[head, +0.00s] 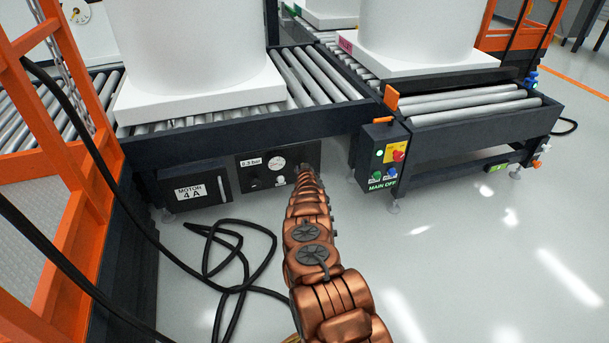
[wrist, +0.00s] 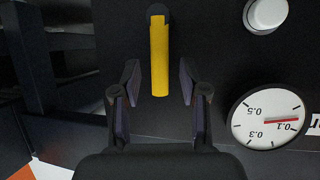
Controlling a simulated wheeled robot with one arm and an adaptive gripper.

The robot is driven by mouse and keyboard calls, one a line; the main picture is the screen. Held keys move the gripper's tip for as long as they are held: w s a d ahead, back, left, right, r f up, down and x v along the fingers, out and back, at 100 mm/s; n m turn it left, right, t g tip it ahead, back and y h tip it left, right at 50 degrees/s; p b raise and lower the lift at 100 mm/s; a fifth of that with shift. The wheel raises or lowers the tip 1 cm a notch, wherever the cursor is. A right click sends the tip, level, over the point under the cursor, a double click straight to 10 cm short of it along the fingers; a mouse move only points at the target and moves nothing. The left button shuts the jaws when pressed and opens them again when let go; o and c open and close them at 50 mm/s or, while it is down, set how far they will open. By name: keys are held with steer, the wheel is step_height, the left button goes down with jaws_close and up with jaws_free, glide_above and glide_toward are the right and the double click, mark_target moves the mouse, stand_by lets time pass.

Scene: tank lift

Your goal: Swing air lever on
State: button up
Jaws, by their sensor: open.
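The yellow air lever (wrist: 159,50) shows in the wrist view as a straight bar on a dark panel, its dark pivot end at the top of the picture. My gripper (wrist: 159,82) is open, with one finger on each side of the lever's free end. Gaps show between the lever and both fingers. In the head view my gripper (head: 304,170) is at the right part of the dark air panel (head: 254,180) under the conveyor, and the lever is hidden there. A round gauge (wrist: 268,120) sits right of the lever, its red needle near 0.1.
A silver knob (wrist: 266,14) is near the gauge. Left of the air panel is a box marked MOTON 4A (head: 192,192). A control box (head: 382,158) with buttons hangs at the right. Black cable (head: 240,252) lies on the floor; the floor at right is clear.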

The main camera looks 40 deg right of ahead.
steer(key=v, duration=1.1)
steer(key=shift+s+a, duration=0.2)
steer(key=shift+a, duration=0.05)
stand_by(0.3)
stand_by(0.5)
